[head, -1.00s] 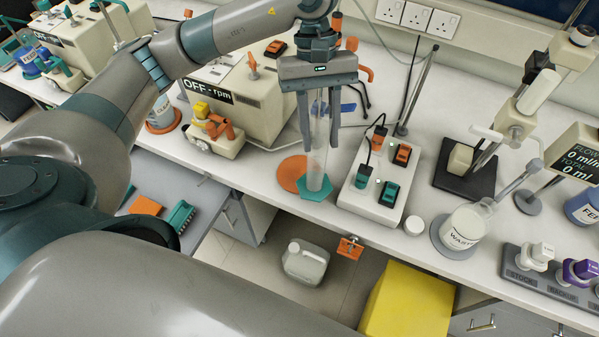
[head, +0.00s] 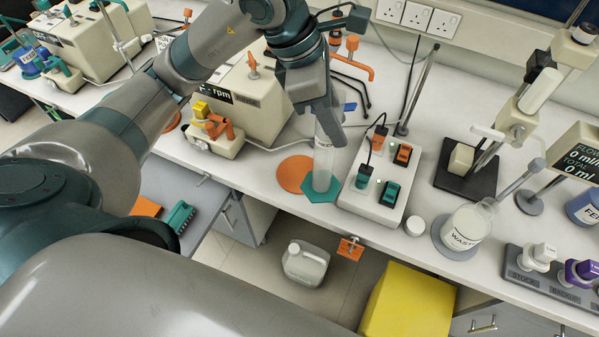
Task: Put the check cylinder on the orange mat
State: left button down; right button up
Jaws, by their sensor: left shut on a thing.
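The check cylinder (head: 323,165) is a clear tube on a teal six-sided foot. It looks about upright near the front edge of the bench. My left gripper (head: 328,128) comes down from above and is shut on its upper part, and the gripper hides the top. The orange mat (head: 293,174) is a flat disc just left of the foot. The foot overlaps the mat's right edge in this view. I cannot tell whether the foot touches the bench or hangs slightly above it. My right gripper is not in view.
A white switch box (head: 372,205) with plugs stands close right of the cylinder. A beige rpm machine (head: 250,105) with a yellow and orange tap is behind left. The bench's front edge is close. A waste bottle (head: 464,228) stands further right.

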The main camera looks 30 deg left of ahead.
pick_arm(q)
jog(key=shift+r+n+t, duration=0.3)
jog(key=shift+n, duration=0.6)
jog(key=w+a+f+p, duration=0.3)
jog(key=w+a+f, duration=0.4)
jog(key=a, duration=0.2)
jog(key=shift+a, duration=0.15)
jog(key=shift+f, duration=0.15)
